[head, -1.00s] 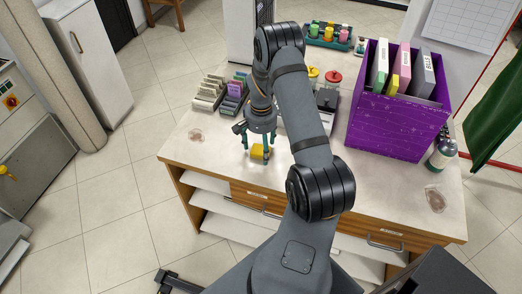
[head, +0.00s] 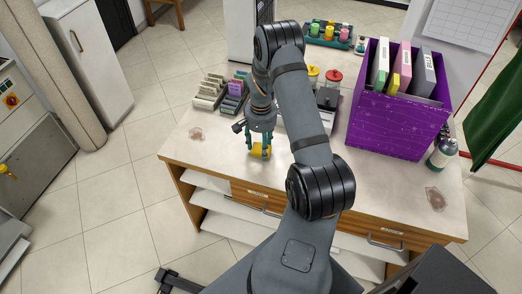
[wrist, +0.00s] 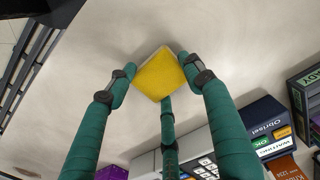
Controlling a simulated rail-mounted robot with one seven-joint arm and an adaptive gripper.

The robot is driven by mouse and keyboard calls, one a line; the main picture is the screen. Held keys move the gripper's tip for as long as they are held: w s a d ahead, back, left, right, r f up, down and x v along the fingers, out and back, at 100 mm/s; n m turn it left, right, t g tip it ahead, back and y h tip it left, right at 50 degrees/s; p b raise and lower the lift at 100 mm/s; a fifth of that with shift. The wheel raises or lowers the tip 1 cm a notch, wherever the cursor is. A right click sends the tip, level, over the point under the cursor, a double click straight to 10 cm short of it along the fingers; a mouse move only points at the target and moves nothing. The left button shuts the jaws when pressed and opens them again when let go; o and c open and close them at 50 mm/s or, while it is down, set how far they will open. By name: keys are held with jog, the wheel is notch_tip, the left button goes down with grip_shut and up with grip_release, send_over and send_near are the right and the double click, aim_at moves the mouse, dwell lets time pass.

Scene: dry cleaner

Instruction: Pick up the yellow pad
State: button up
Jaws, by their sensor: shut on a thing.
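The yellow pad (head: 260,150) is a small yellow block near the front left edge of the counter. My gripper (head: 259,147) is over it with its green fingers pointing down around the pad. In the wrist view the yellow pad (wrist: 160,75) lies between the green fingertips of my gripper (wrist: 158,78), with fingers touching its left, right and near sides. My gripper is shut on the pad. Whether the pad rests on the counter or is lifted off it I cannot tell.
The counter (head: 210,150) is bare around the pad. Stamp racks (head: 210,92) stand behind it at left. A purple box (head: 395,125) with binders stands at right, beside a spray bottle (head: 441,154). A green tray (head: 330,36) with colored bottles is at the back.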

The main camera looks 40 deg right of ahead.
jog(key=shift+c, duration=0.2)
jog(key=shift+w+r+b, duration=0.1)
jog(key=shift+r+b, duration=0.2)
jog(key=shift+r, duration=0.45)
notch_tip(320, 180, up, 3)
jog(key=shift+d+f+b, duration=0.15)
jog(key=shift+b, duration=0.3)
jog(key=s+d+r+b, duration=0.1)
jog(key=s+d+r, duration=0.4)
jog(key=d, duration=0.5)
jog(key=shift+s+r+b, duration=0.2)
jog(key=shift+r+b, duration=0.1)
jog(key=shift+r, duration=0.6)
jog(key=o, duration=0.4)
jog(key=c, duration=0.4)
jog(key=shift+c, duration=0.4)
